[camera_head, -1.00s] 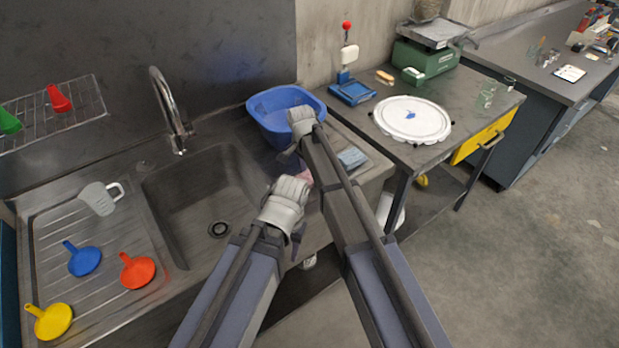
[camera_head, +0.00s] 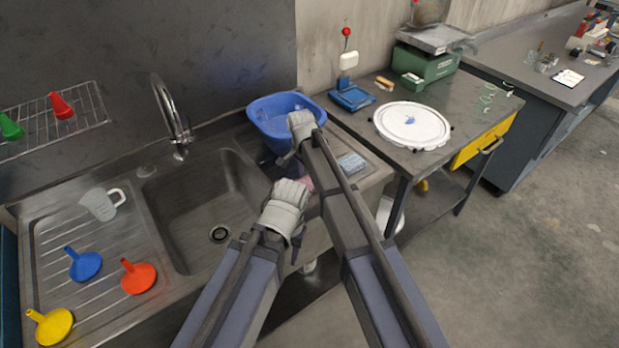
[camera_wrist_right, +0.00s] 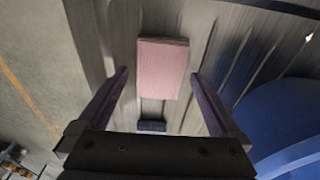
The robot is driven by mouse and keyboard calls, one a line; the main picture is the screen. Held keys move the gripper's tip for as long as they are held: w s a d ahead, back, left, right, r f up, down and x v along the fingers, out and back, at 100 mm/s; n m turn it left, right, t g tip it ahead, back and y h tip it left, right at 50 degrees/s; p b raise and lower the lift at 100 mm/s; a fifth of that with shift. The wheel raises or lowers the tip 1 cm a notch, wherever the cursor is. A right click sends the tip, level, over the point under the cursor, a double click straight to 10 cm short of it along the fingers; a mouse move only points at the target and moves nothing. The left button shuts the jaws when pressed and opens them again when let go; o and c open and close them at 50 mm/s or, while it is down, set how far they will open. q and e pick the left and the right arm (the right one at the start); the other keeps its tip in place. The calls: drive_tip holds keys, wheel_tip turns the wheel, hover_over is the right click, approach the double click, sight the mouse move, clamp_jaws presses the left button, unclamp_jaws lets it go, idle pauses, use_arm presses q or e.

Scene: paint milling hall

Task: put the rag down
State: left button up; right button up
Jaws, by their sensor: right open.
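The rag looks like a flat pink rectangle (camera_wrist_right: 163,68) in the right wrist view, lying on the ribbed metal of the sink unit. Only a small pink patch of it (camera_head: 308,184) shows in the head view, mostly hidden behind my arms. My right gripper (camera_wrist_right: 160,90) is open, its two fingers apart on either side of the rag with a gap on both sides. In the head view my right gripper (camera_head: 288,158) is near the blue tub. My left gripper (camera_head: 297,240) is at the sink's front edge; its jaws are too hidden to judge.
The blue tub (camera_head: 270,107) stands behind my right gripper. A grey-blue flat item (camera_head: 352,163) lies to the right on the sink unit. The sink basin (camera_head: 205,205) is empty. Several funnels, such as the orange one (camera_head: 139,278), and a clear jug (camera_head: 98,204) are at left.

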sight(307, 186)
drive_tip(key=r+p, duration=0.2)
drive_tip(key=s+r+p, duration=0.1)
drive_tip(key=r+p, duration=0.3)
drive_tip(key=shift+s+a+r, duration=0.15)
drive_tip(key=shift+a+r, duration=0.2)
drive_tip(key=shift+a, duration=0.05)
drive_tip(key=s+d+n+y, duration=0.1)
drive_tip(key=s+d+n, duration=1)
drive_tip(key=s+d, duration=0.8)
drive_tip(key=s+a+n, duration=0.1)
drive_tip(key=s+a, duration=0.2)
drive_tip(key=a, duration=0.3)
drive_tip(key=s+a+n+g+h, duration=0.1)
drive_tip(key=s+a+n, duration=0.1)
drive_tip(key=a, duration=0.4)
drive_tip(key=shift+s+f+n+b, duration=0.3)
drive_tip(key=shift+s+f+b, duration=0.15)
drive_tip(key=shift+s, duration=0.4)
drive_tip(key=shift+a, duration=0.1)
